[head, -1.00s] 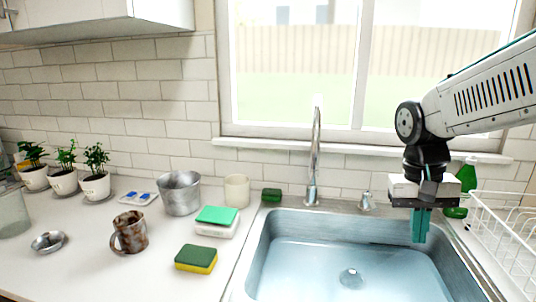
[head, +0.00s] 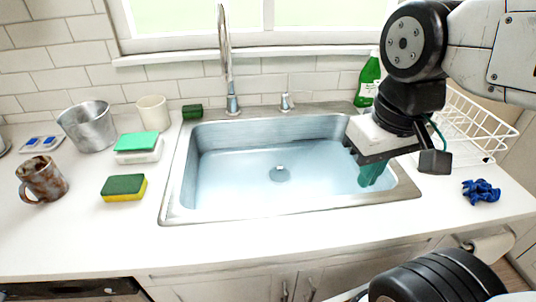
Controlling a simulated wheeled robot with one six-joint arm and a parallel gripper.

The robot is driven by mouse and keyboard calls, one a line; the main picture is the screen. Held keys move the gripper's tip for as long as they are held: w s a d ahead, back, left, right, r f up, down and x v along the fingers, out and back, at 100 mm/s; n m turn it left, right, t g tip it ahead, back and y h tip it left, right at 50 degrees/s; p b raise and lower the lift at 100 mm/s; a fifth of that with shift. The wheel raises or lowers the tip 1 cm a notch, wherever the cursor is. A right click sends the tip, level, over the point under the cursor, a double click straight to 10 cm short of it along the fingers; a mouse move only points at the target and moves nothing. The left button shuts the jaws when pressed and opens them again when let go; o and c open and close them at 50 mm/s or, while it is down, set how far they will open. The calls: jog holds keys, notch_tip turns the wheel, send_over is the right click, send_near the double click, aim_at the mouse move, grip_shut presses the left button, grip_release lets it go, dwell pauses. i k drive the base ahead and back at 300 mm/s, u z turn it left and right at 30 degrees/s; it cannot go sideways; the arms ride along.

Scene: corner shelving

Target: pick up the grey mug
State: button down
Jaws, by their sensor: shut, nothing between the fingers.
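The only mug with a visible handle (head: 43,179) is mottled brown and grey. It stands upright on the counter at the far left of the head view, its handle towards the lower left. My gripper (head: 373,173) is far to its right, over the right part of the sink, with teal fingers pointing down. The fingers are shut and hold nothing. The mug is fully visible and clear of the gripper.
Near the mug are a metal bucket (head: 88,127), a cream cup (head: 153,112), a green-topped white block (head: 138,147) and a yellow-green sponge (head: 124,188). The sink (head: 300,209) and tall faucet (head: 228,65) lie between. A dish rack (head: 470,130) and blue cloth (head: 481,190) are right.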

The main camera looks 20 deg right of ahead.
aim_at(40, 174)
jog(key=z, duration=0.05)
jog(key=k, duration=0.5)
jog(key=u, duration=2.8)
jog(key=i, duration=2.55)
jog(key=z, duration=3)
